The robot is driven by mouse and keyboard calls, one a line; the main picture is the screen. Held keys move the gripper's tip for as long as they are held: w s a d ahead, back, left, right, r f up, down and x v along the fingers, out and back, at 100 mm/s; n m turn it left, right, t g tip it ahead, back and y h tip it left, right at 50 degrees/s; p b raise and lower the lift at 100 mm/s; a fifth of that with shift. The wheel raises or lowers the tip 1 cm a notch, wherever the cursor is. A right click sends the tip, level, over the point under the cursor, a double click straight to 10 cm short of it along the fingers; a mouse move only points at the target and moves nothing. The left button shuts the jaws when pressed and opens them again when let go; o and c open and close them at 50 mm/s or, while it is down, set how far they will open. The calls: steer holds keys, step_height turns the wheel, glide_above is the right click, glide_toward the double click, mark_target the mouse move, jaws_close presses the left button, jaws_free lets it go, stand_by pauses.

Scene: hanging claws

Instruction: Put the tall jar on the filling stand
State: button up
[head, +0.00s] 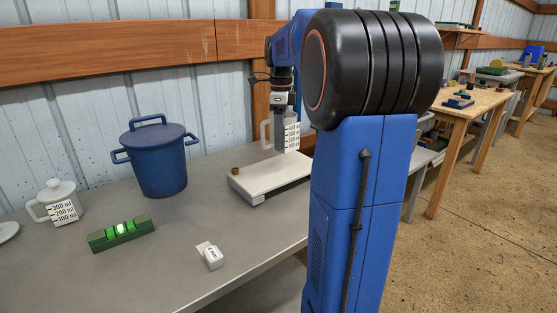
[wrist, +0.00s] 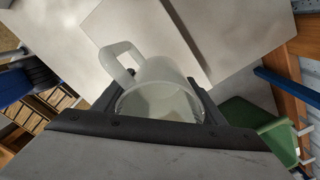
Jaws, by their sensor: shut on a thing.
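The tall jar (head: 292,134) is pale, with a loop handle on its left and printed volume marks. My gripper (head: 281,130) is shut on it. The jar is upright at the far right end of the filling stand (head: 262,180), a low white slab on the grey bench. I cannot tell whether its base touches the slab. In the wrist view I look down into the open, empty-looking jar (wrist: 165,95), its handle to the upper left. My gripper's dark fingers (wrist: 160,107) are on either side of it.
A small brown knob (head: 235,170) sits at the stand's left corner. A blue lidded pot (head: 158,163), a green level (head: 121,233), a small white block (head: 211,256) and a lidded white jar (head: 62,204) stand on the bench (head: 185,220). The wall is close behind.

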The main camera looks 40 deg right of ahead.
steer(key=shift+d+f, duration=0.1)
steer(key=shift+f, duration=3.25)
steer(key=shift+f, duration=0.15)
steer(key=o, duration=1)
steer(key=shift+o, duration=0.2)
step_height(320, 180, up, 12)
steer(key=shift+r, duration=0.15)
steer(key=shift+s, duration=0.1)
